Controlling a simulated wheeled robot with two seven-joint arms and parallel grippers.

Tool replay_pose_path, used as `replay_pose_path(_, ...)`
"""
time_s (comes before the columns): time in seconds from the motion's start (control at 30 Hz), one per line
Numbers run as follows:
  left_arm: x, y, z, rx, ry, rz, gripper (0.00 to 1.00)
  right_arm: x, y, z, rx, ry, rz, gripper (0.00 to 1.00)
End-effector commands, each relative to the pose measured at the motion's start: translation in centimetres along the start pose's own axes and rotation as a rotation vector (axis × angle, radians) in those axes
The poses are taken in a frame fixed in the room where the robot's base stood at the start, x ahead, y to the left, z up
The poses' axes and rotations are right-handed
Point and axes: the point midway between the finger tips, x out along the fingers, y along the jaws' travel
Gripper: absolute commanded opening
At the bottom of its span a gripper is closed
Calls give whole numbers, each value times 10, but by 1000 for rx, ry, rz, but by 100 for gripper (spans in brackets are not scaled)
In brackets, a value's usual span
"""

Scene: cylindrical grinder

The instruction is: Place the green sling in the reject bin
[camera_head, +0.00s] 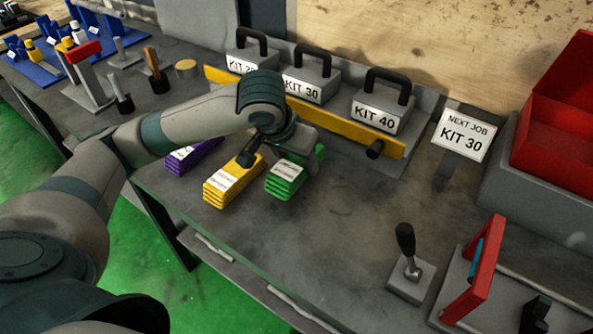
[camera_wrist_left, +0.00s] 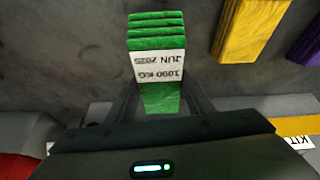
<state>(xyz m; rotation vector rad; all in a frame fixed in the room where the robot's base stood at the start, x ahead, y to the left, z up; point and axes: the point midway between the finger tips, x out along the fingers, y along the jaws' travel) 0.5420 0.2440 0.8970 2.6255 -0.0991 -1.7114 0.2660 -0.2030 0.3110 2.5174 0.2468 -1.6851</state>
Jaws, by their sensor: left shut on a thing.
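The green sling (camera_head: 286,180) is a folded stack with a white label, at the middle of the grey bench. In the head view my wrist hides most of the fingers. I cannot tell whether the sling touches the bench. A red open container (camera_head: 555,145) at the far right may be the reject bin; no label on it is readable. My right gripper is not in view.
A yellow sling (camera_head: 232,184) and a purple sling (camera_head: 190,156) lie left of the green one. Behind stand handled kit boxes (camera_head: 383,107) and a yellow rail (camera_head: 340,130). A KIT 30 sign (camera_head: 464,134) and a lever (camera_head: 407,258) stand right.

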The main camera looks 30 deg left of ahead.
Motion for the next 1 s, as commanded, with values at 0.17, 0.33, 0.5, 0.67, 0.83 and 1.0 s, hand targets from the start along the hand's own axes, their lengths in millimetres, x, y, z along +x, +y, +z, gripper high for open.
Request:
replay_pose_path(0.17, 0, 0, 0, 0, 1, 0, 17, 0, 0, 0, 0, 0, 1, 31)
replay_pose_path(0.33, 11, -1, 6, 1, -1, -2, 17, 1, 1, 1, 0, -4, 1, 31)
replay_pose_path(0.5, 29, -2, 13, 1, -1, -1, 17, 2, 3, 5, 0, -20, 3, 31)
replay_pose_path(0.67, 34, -2, 15, 1, 2, -1, 17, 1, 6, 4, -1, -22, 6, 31)
replay_pose_path(0.83, 33, -2, 15, 1, 2, 0, 17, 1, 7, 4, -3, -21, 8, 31)
replay_pose_path(1.0, 36, -2, 16, 1, -1, -1, 51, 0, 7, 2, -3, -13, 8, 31)
